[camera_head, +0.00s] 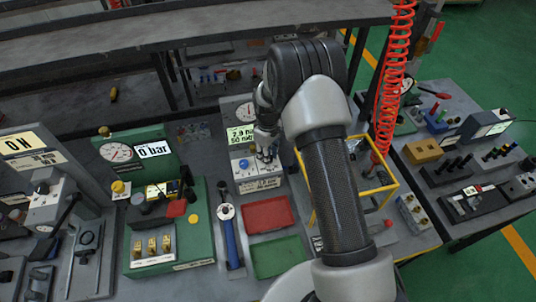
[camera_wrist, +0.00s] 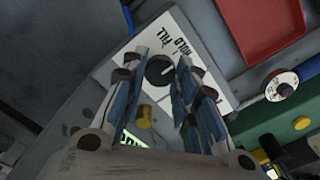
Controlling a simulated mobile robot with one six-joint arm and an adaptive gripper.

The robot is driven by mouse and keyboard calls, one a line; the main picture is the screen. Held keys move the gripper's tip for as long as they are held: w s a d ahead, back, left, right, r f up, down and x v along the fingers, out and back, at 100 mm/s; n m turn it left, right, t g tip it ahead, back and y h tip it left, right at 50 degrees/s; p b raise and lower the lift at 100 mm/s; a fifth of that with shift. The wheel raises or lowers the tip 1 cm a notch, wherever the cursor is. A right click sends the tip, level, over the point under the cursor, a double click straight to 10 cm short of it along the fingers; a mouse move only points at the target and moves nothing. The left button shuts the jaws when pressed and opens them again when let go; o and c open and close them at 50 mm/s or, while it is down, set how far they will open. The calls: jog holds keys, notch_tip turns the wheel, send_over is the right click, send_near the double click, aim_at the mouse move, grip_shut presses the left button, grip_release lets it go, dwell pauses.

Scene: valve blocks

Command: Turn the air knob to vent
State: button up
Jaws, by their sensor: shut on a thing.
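The air knob (camera_wrist: 159,70) is a dark round knob on a white plate (camera_wrist: 195,42) printed with HOLD and FILL in the wrist view. My gripper (camera_wrist: 163,78) is shut on the air knob, one finger on each side. The third label is not readable, and I cannot tell which mark the knob points to. In the head view my gripper (camera_head: 266,152) reaches down onto the white-topped valve block (camera_head: 244,166) and hides the knob. A green-lit display (camera_head: 240,134) and a round gauge (camera_head: 245,111) stand behind it.
A red tray (camera_head: 268,214) and a green tray (camera_head: 278,257) lie in front of the block. A blue-handled tool (camera_head: 230,235) lies left of them. A yellow frame (camera_head: 383,193) and a red coiled hose (camera_head: 391,85) stand to the right. A green gauge station (camera_head: 170,240) is at left.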

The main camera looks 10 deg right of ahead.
jog(key=shift+m, duration=0.4)
jog(key=m, duration=0.3)
jog(key=shift+m+b, duration=0.4)
jog(key=shift+m, duration=2.2)
jog(key=o, duration=1.1)
jog(key=shift+c, duration=0.2)
notch_tip(320, 180, up, 12)
